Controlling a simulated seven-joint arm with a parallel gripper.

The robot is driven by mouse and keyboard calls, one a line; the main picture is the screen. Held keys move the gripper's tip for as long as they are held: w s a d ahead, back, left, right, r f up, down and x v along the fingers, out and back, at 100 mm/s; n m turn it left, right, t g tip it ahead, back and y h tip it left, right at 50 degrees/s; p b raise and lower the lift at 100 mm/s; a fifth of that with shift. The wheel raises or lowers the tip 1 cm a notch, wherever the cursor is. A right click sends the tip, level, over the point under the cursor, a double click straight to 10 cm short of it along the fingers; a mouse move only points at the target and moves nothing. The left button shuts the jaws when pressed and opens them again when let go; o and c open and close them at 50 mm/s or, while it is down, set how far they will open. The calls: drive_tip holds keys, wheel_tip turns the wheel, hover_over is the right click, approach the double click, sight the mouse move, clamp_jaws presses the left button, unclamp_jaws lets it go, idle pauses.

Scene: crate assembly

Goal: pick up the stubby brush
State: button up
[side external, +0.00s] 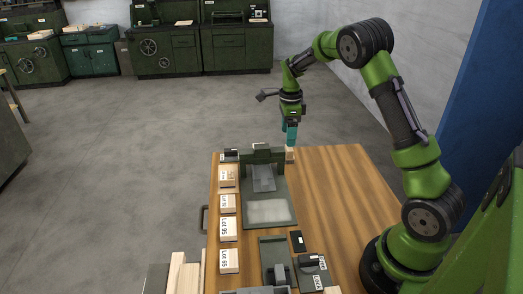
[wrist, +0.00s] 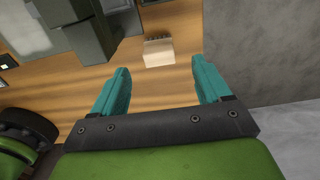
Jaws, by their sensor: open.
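A small pale wooden block with a dark row along its far edge, which looks like the stubby brush (wrist: 159,54), stands on the wooden table in the wrist view. It also shows as a pale piece below my gripper in the side view (side external: 290,155), at the table's far edge. My gripper (wrist: 159,68) is open, with its two teal fingers apart and nothing between them. The block lies just beyond the fingertips, roughly centred between them in the picture. In the side view my gripper (side external: 291,142) points down over it; whether the fingertips reach beside it I cannot tell.
A dark green fixture (side external: 263,156) with a grey tray (side external: 288,195) stands close to the left of the block. Several labelled wooden boxes (side external: 228,229) line the table's left side. The table's right part (side external: 340,185) is clear. The floor lies past the far edge.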

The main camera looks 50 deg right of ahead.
sight(289, 149)
drive_tip(key=f, duration=0.7)
drive_tip(key=shift+s+d+f, duration=0.1)
drive_tip(key=shift+s+f, duration=0.15)
drive_tip(key=shift+f, duration=0.05)
drive_tip(key=c, duration=1.1)
drive_tip(key=shift+o, duration=0.2)
drive_tip(key=shift+r, duration=0.2)
drive_tip(key=shift+r, duration=0.2)
wheel_tip(289, 149, up, 3)
drive_tip(key=shift+s+r, duration=0.1)
drive_tip(key=shift+s, duration=0.05)
drive_tip(key=s+a, duration=0.2)
drive_tip(key=s, duration=0.2)
drive_tip(key=s+a, duration=0.2)
drive_tip(key=s, duration=0.3)
drive_tip(key=s+a+r, duration=0.1)
drive_tip(key=s+a, duration=0.1)
drive_tip(key=s, duration=0.3)
drive_tip(key=shift+s+a, duration=0.1)
drive_tip(key=shift+a, duration=0.25)
